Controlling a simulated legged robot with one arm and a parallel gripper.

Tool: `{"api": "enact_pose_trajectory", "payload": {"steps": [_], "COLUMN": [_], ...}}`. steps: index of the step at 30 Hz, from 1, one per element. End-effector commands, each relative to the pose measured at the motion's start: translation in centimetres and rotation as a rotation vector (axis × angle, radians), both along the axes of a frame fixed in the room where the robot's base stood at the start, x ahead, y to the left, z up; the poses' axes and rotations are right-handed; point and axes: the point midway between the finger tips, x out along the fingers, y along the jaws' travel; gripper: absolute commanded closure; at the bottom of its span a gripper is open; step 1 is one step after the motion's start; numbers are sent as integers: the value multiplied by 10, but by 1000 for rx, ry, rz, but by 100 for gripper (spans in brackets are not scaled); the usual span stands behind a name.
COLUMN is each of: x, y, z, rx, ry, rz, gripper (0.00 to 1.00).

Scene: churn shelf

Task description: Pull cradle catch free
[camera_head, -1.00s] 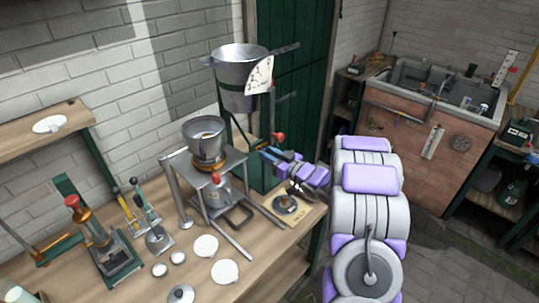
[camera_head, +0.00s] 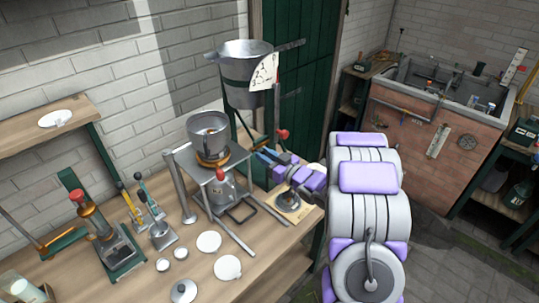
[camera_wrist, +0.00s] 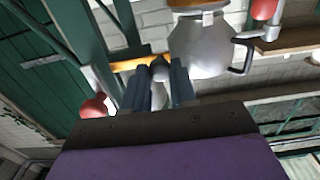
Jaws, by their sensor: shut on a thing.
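My gripper (camera_head: 262,155) reaches in from the right beside the metal stand and the green frame that carries the tilted metal bucket (camera_head: 240,88). In the wrist view its two blue-grey fingers (camera_wrist: 159,84) are closed around a small dark round knob (camera_wrist: 159,68), which I take to be the cradle catch. An orange-brown bar (camera_wrist: 135,63) runs just behind the knob. In the head view the knob is too small to make out. A red knob (camera_head: 282,134) is on the frame just above my gripper; a red knob also shows in the wrist view (camera_wrist: 93,107), left of the fingers.
A metal pot (camera_head: 208,130) stands on the stand left of my gripper. A small dark device (camera_head: 289,202) is below my wrist on the bench corner. Several white discs (camera_head: 209,242) and a hand press (camera_head: 113,240) occupy the bench. A brick sink (camera_head: 425,130) stands at right.

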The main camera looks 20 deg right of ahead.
Motion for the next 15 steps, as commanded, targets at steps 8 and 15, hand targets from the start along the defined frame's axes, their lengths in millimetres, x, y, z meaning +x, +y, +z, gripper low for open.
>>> {"api": "enact_pose_trajectory", "payload": {"steps": [8,15], "x": [0,0], "y": [3,0], "z": [0,0], "rx": [-1,1], "ry": [0,0], "rz": [5,3], "gripper": [58,48]}}
